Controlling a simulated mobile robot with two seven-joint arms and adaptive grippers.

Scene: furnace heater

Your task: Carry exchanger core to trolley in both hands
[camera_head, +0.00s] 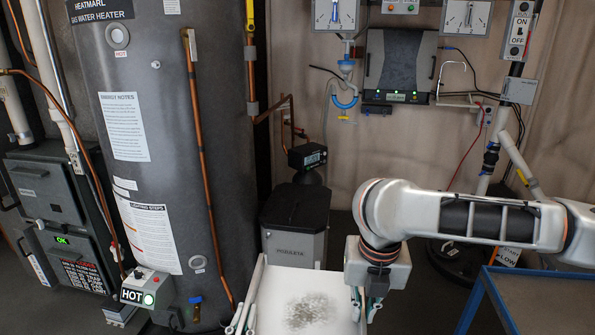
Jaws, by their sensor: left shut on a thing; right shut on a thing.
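The exchanger core (275,290) is a pale, box-like piece with a dark, speckled patch on its face. It shows at the bottom centre, cut off by the lower edge. My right gripper (365,303) is shut on its right side, with the arm coming in from the right. My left gripper (241,318) is at its left side, shut on it; only its fingers show at the bottom edge. The trolley (540,302), with a blue frame and dark top, stands at the lower right, apart from the core and partly cut off.
A tall grey water heater (165,130) stands at the left, with a HOT control box (147,288) low on it. A dark grey bin-like unit (294,222) stands behind the core. Wall panels and pipes fill the back. Dark floor shows between core and trolley.

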